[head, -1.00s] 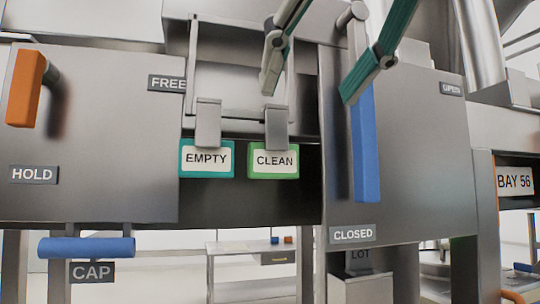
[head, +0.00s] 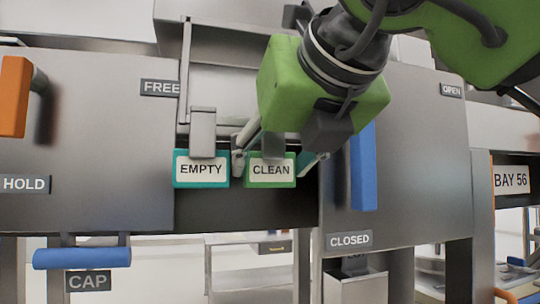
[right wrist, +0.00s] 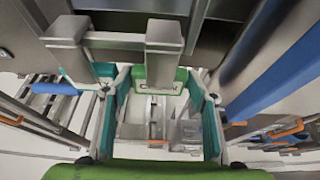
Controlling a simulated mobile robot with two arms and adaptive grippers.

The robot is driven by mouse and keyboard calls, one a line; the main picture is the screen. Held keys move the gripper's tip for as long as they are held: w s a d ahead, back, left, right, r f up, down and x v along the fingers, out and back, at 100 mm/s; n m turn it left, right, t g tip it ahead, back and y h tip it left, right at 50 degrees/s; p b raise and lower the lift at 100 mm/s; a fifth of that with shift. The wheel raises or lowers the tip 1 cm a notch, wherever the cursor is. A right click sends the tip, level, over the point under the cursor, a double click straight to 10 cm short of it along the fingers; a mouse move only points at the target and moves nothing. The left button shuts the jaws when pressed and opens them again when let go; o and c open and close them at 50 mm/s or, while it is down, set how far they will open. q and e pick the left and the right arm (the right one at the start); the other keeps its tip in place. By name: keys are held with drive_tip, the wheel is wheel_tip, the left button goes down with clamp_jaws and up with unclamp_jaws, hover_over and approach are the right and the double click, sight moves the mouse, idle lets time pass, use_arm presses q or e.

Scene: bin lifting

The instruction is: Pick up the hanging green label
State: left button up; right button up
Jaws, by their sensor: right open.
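The green label marked CLEAN (head: 271,171) hangs from a grey metal hook beside the teal label marked EMPTY (head: 201,169). My right gripper (head: 277,163) has come in from the upper right. Its fingers stand apart, one on each side of the green label. In the right wrist view, the green label (right wrist: 181,76) lies between the open fingers (right wrist: 158,78), behind its hook, with a gap visible on the right. Contact on the left is hard to tell. My gripper body hides part of the hook above the label. My left gripper does not show.
The EMPTY label hangs close to the left finger. A blue vertical handle (head: 363,170) stands just right of the gripper. An orange handle (head: 14,97) and a blue horizontal handle (head: 82,258) are at the left. Dark open space lies below the labels.

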drive_tip(key=shift+s, duration=0.15)
drive_tip(key=c, duration=0.6)
drive_tip(key=shift+r, duration=0.7)
drive_tip(key=s+d+b, duration=0.1)
drive_tip(key=s+d, duration=0.1)
drive_tip(key=s, duration=0.3)
drive_tip(key=s+d+b, duration=0.1)
drive_tip(key=s+b, duration=0.1)
drive_tip(key=s, duration=0.4)
drive_tip(key=s+d+r+b, duration=0.1)
drive_tip(key=s+d+b, duration=0.1)
drive_tip(key=s, duration=0.4)
drive_tip(key=shift+d, duration=0.3)
